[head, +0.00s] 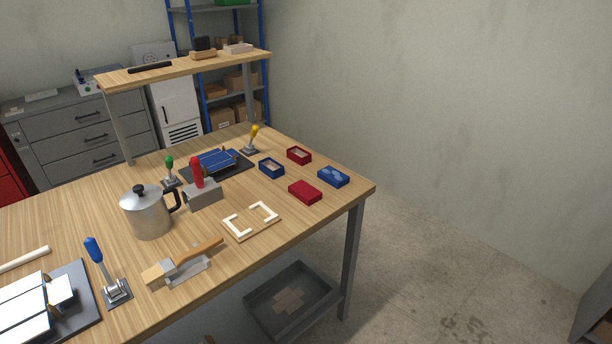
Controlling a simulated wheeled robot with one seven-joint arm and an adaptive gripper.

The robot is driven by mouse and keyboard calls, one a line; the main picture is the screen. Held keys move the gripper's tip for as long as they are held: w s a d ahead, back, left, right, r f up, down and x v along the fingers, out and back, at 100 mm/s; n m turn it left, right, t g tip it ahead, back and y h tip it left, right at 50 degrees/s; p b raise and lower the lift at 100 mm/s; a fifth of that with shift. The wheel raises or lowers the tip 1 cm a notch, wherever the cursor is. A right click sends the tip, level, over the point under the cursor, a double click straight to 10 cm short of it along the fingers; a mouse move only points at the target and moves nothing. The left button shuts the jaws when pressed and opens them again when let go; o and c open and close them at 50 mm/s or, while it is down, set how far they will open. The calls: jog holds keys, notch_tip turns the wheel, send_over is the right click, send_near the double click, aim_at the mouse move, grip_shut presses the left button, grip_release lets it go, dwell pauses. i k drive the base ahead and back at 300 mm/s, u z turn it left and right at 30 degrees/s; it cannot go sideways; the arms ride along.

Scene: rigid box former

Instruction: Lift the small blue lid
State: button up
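A small blue lid (333,176) lies on the wooden table (300,222) near its right corner. Its top has lighter blue patches. A small open blue box (271,168) sits to its left, apart from it. A red lid (305,191) lies just in front and to the left of the blue lid. An open red box (299,155) sits behind and to the left of it. My gripper is not in this view.
A metal pot (148,211), a red-handled grey block (203,192), a cream corner frame (251,220) and a wooden-handled brush-like tool (183,262) stand to the left. A grey tray (291,298) is below the table.

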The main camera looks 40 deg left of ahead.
aim_at(338, 178)
jog(key=u, duration=1.5)
